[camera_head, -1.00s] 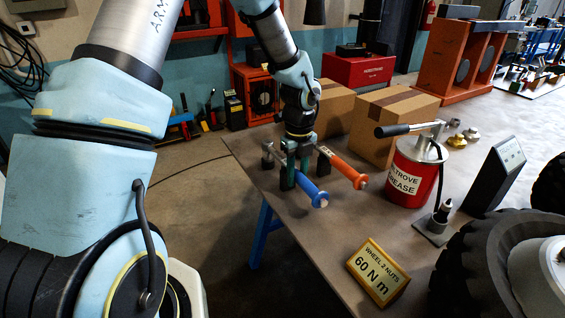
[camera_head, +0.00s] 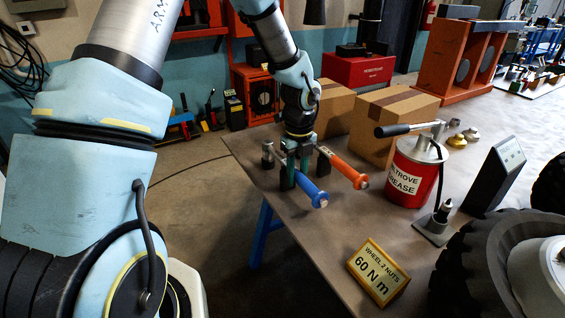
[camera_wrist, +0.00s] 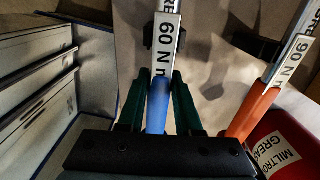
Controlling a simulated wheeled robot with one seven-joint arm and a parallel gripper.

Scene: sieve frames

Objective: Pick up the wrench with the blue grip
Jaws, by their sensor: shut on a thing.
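The wrench with the blue grip (camera_head: 308,189) points its handle toward the front of the table. In the wrist view its grip (camera_wrist: 158,105) runs between my fingers, with a "60 N m" label on the shaft beyond. My gripper (camera_head: 296,174) points down, its dark green fingers shut on this wrench near where grip and shaft meet. The fingers also show in the wrist view (camera_wrist: 158,90). I cannot tell whether the wrench is clear of its supports. A similar wrench with an orange grip (camera_head: 344,169), labelled "90 N" in the wrist view (camera_wrist: 254,111), lies to the right.
A red grease can (camera_head: 412,180) with a pump handle stands right of the wrenches. Cardboard boxes (camera_head: 392,125) stand behind. A yellow "60 N m" sign (camera_head: 378,273) is at the front of the table (camera_head: 322,240). A large tyre (camera_head: 475,265) is at the right.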

